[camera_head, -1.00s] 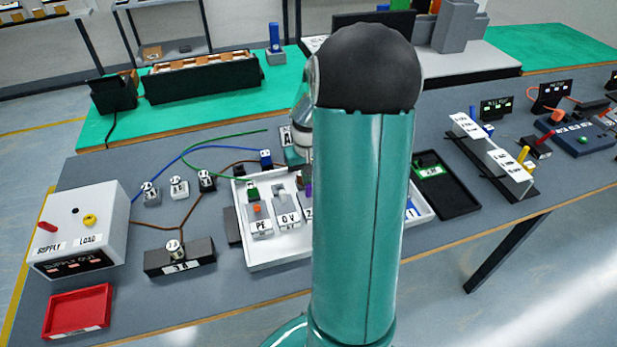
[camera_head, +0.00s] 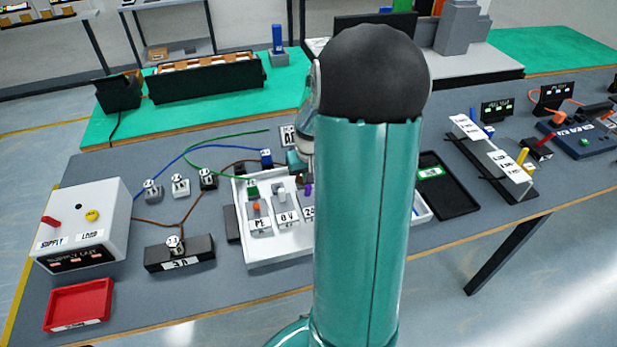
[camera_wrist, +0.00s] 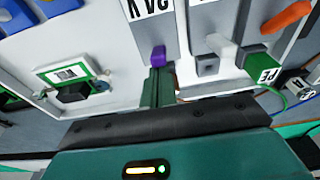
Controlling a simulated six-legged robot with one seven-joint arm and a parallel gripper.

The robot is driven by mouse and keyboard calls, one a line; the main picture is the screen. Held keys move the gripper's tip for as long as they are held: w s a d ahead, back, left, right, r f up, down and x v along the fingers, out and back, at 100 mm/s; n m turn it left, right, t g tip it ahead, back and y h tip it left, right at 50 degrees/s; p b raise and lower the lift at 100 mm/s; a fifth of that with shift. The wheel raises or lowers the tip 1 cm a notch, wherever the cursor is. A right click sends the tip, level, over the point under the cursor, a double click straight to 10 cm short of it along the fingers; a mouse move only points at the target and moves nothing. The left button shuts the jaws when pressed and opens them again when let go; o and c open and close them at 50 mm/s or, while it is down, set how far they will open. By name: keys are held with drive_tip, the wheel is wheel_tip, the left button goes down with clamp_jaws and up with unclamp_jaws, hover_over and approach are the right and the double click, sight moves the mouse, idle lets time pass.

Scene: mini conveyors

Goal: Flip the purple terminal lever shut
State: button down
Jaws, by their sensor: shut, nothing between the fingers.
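The purple terminal lever (camera_wrist: 158,57) stands out from a grey terminal block in the middle of the wrist view, directly in front of my gripper (camera_wrist: 158,76). My gripper is shut and empty, its green fingertips at or very close to the lever; I cannot tell whether they touch. In the head view the purple lever (camera_head: 308,189) shows as a small patch just left of my arm, below my wrist. My arm hides most of the right part of the white tray (camera_head: 262,258) that holds the terminals.
The terminals beside it have a white lever (camera_head: 282,195) and an orange lever (camera_head: 256,208). A supply box (camera_head: 110,215), a red tray (camera_head: 78,305) and wired plugs stand to the left. A black tray (camera_head: 460,195) lies to the right.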

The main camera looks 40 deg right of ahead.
drive_tip(key=shift+s+a+t+h, duration=0.3)
drive_tip(key=shift+s+t, duration=0.2)
drive_tip(key=shift+s, duration=0.1)
drive_tip(key=shift+a, duration=0.1)
drive_tip(key=shift+s+a+r, duration=0.25)
drive_tip(key=shift+s+a, duration=0.1)
drive_tip(key=shift+s, duration=0.3)
